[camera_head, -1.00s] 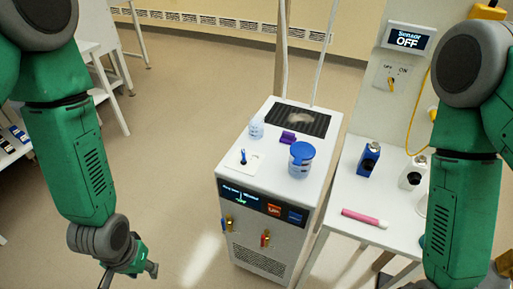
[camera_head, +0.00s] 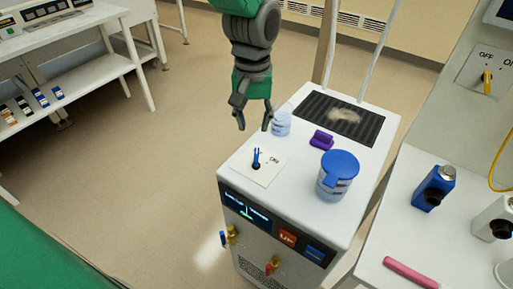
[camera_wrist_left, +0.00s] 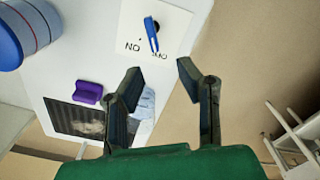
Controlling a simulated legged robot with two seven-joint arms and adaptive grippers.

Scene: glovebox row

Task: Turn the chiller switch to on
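The chiller (camera_head: 235,178) is a white cabinet with a display on its front. Its switch (camera_head: 256,158) is a blue lever on a white plate (camera_head: 268,174) on the top, near the front left corner. The lever also shows in the wrist view (camera_wrist_left: 152,35), just beyond my fingertips. My left gripper (camera_head: 254,126) is open and empty, pointing down above the chiller's left edge, behind the switch and apart from it. It also shows in the wrist view (camera_wrist_left: 160,72). My right gripper is out of view.
A wall panel with a yellow OFF/ON knob (camera_head: 487,82) is at right. Blue and white bottles and a pink tube (camera_head: 410,273) are on the side table.

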